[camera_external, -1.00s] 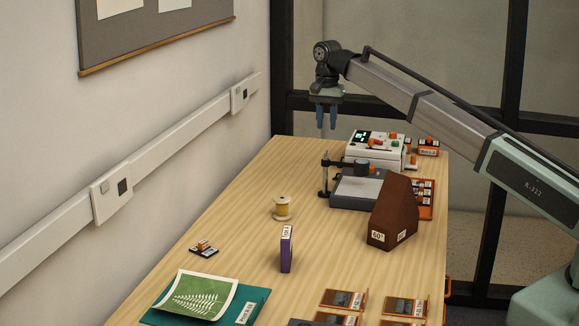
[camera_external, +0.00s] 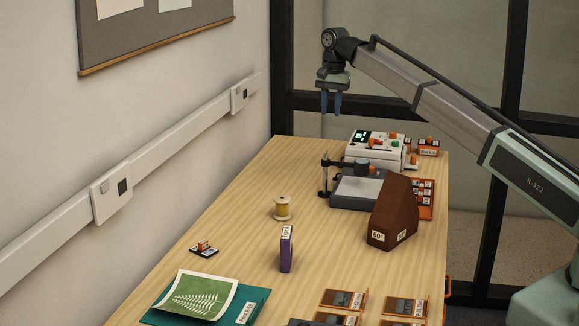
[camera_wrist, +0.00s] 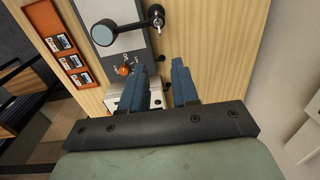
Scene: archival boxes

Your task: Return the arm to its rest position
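My gripper (camera_external: 331,104) hangs with its blue fingers pointing down, high above the far end of the wooden table. In the wrist view, the two blue fingers (camera_wrist: 160,82) stand apart with a gap between them, and nothing is held. The gripper is clear of everything on the table. My arm reaches in from the right.
Below are a white control box (camera_external: 372,148), a grey stand device (camera_external: 355,190) and an orange tray (camera_external: 427,208). A brown angled block (camera_external: 393,212), thread spool (camera_external: 282,209), purple box (camera_external: 286,250) and green folder (camera_external: 252,298) stand nearer. A wall (camera_external: 200,190) runs along the left.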

